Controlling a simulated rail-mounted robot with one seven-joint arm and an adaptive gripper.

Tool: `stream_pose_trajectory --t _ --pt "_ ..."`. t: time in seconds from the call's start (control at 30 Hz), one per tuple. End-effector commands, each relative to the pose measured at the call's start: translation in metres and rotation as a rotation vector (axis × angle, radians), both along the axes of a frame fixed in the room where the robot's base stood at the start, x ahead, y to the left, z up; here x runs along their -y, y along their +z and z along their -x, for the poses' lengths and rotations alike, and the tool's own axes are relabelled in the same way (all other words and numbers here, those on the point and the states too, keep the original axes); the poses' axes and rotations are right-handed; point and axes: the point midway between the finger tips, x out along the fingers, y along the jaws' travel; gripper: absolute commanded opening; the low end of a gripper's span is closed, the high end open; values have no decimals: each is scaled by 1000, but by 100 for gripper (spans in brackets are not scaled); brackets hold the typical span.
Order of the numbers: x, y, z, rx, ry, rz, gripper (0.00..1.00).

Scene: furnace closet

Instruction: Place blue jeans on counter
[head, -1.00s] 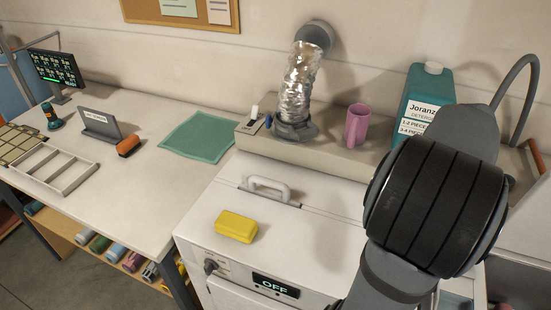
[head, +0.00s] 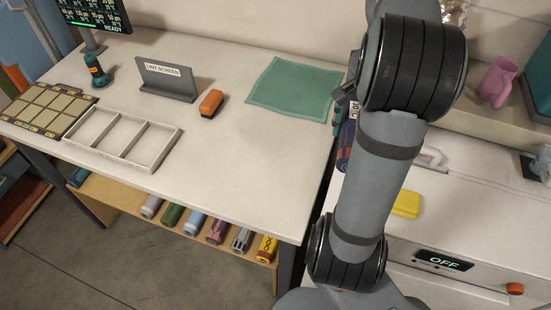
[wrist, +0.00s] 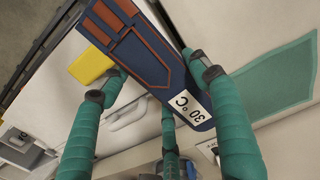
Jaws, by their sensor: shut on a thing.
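The blue jeans (wrist: 140,45) are a dark blue, flat-looking piece with orange stitching and a white "30°C" label in the wrist view. My gripper (wrist: 157,78) has teal fingers and is shut on the jeans. In the head view only a narrow strip of the jeans (head: 345,145) shows beside my arm, and the gripper is mostly hidden behind the arm. The jeans appear held above the gap between the white counter (head: 225,145) and the white machine; their exact height is unclear. A green mat (head: 294,89) lies flat on the counter's far right part.
The counter also holds an orange-brown block (head: 211,103), a grey sign (head: 166,80), a white divided tray (head: 125,138) and a monitor (head: 97,12). A yellow block (head: 406,204) sits on the white machine (head: 470,215). The counter's front right is clear.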

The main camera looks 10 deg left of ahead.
Motion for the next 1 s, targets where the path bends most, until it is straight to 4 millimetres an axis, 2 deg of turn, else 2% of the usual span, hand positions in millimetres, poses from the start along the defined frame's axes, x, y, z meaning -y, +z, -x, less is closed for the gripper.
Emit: stream_pose_trajectory --t 0.03,0.2,0.4,0.67,1.0 --pt "-16 -14 -18 0 -6 0 24" --pt "-74 -37 -57 1 -65 -1 24" --pt "-127 -55 -73 3 -114 -1 24" --pt "-165 -71 -69 0 -132 -1 24" --pt "-235 -115 -40 0 -132 -1 24"
